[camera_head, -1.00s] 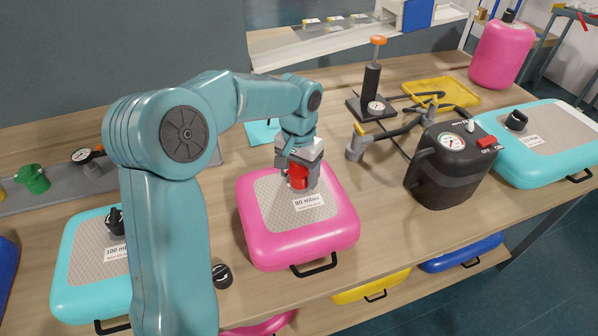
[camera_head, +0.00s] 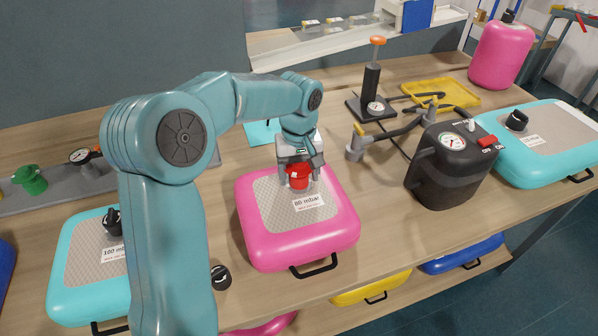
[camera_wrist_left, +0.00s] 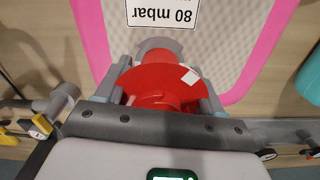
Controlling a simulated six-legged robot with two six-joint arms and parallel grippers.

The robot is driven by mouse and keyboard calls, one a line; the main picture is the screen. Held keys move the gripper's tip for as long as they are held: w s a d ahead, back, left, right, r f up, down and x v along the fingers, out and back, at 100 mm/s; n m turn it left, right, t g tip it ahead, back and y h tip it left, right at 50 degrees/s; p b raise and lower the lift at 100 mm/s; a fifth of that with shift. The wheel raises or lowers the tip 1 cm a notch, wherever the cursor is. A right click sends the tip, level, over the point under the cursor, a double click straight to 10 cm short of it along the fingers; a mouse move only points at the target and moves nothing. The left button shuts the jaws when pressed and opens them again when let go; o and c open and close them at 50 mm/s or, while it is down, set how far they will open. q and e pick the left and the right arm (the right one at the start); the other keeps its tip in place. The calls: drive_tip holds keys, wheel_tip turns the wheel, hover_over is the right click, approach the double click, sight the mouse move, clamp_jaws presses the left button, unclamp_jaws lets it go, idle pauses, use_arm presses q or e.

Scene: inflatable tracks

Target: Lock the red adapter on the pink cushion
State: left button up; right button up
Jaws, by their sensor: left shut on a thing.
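The pink cushion (camera_head: 297,243) lies flat on the wooden bench, with a grey textured top and a white label reading 80 mbar (camera_head: 308,203). My left gripper (camera_head: 300,180) is over the back part of the cushion, shut on the red adapter (camera_head: 300,176). In the left wrist view the red adapter (camera_wrist_left: 155,82) sits between the two grey fingers, with a grey round part (camera_wrist_left: 158,48) beside it toward the label. Whether the adapter is locked in the cushion's valve cannot be told. My right gripper is not in view.
A turquoise cushion (camera_head: 85,285) lies at left, another (camera_head: 545,150) at right. A dark pump unit (camera_head: 450,185) and hose stand right of the pink cushion. A black cap (camera_head: 221,277) lies front left. A green adapter (camera_head: 30,180) sits on the grey rack.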

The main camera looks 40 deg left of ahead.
use_arm(q)
drive_tip(key=n, duration=0.4)
drive_tip(key=o, duration=1.1)
wheel_tip(320, 180, up, 16)
drive_tip(key=shift+r+p, duration=0.2)
drive_tip(key=shift+p, duration=0.6)
